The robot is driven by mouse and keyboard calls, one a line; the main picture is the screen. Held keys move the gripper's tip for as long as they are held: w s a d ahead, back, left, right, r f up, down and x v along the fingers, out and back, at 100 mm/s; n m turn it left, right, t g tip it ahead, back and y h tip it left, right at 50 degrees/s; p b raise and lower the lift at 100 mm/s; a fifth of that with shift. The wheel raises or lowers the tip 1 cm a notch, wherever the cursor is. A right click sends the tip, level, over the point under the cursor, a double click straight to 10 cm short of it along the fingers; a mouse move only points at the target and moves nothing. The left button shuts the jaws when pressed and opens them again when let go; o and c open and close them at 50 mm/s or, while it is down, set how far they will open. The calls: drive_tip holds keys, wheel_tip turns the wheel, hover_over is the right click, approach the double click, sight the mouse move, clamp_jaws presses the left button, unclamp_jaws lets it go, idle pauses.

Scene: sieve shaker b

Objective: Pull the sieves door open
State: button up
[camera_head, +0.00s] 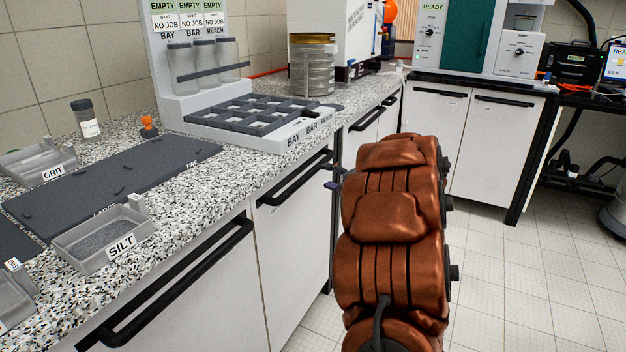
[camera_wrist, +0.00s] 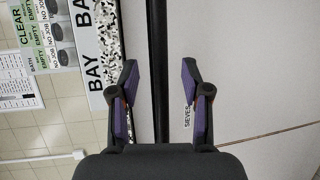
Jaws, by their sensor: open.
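The sieves door (camera_wrist: 250,80) is a pale cabinet panel with a printed SIEVES label (camera_wrist: 187,118). In the wrist view, its long black bar handle (camera_wrist: 158,40) runs between the two fingers of my gripper (camera_wrist: 159,68). The fingers are open, with a gap visible on each side of the bar. Whether the fingertips reach past the bar cannot be told. In the head view, a white door (camera_head: 292,250) with a black handle (camera_head: 293,180) is below the counter, beside my arm. My gripper is mostly hidden there behind my orange-brown arm. The door looks shut.
The speckled counter (camera_head: 190,185) above carries a grey slotted rack (camera_head: 255,115), a stack of sieves (camera_head: 312,68) and a SILT tray (camera_head: 104,238). Another handled cabinet door (camera_head: 190,300) is at the left.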

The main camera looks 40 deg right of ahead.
sight(316, 172)
drive_tip(key=shift+x, duration=3.85)
clamp_jaws()
drive_tip(key=shift+a, duration=0.15)
